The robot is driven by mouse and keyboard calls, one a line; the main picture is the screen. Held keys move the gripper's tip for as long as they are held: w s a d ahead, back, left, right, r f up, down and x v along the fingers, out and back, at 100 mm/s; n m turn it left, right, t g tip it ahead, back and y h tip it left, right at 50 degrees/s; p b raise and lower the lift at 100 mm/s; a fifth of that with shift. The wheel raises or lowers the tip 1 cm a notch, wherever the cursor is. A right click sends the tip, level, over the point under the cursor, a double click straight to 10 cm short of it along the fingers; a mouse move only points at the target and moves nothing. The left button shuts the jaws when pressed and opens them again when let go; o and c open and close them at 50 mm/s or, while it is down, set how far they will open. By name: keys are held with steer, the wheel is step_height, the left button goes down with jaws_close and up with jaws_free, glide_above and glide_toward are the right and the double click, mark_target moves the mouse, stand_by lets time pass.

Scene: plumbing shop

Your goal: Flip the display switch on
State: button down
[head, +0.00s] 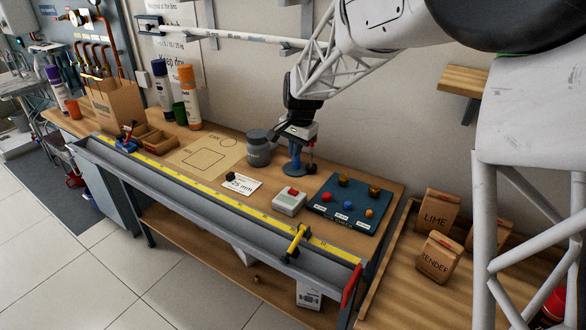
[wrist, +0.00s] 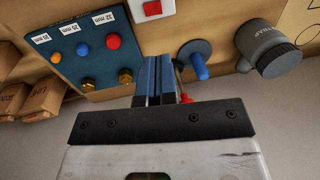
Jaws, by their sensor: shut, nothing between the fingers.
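A small pale box with a red rocker switch (head: 290,201) sits on the workbench, left of the blue board. It also shows at the top edge of the wrist view (wrist: 151,9), partly cut off. I cannot tell the rocker's position. My gripper (wrist: 157,64) is shut and empty, with its fingers side by side. In the head view my gripper (head: 303,138) is above the bench, behind the switch box and apart from it. Its fingertips are hard to make out there against a blue stand (head: 294,168) with a round base.
A blue board (head: 348,222) with coloured knobs and brass fittings lies right of the switch. A grey trap jar (head: 259,149) stands left of the blue stand. A white size card (head: 241,184) lies left of the switch. A yellow tape and rail (head: 200,188) run along the front edge.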

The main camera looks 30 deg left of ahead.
mark_target(294, 191)
steer(key=f, duration=0.4)
steer(key=a+f, duration=0.1)
steer(key=f, duration=0.8)
steer(key=shift+a+f, duration=0.3)
steer(key=shift+f, duration=0.05)
steer(key=shift+f, duration=0.15)
steer(key=shift+d, duration=0.1)
stand_by(0.3)
steer(key=shift+d+r, duration=0.2)
steer(key=shift+d, duration=0.35)
steer(key=shift+r, duration=0.1)
stand_by(0.3)
step_height(294, 191, up, 14)
steer(key=d, duration=0.2)
stand_by(0.5)
steer(key=shift+a, duration=0.15)
steer(key=shift+a, duration=0.65)
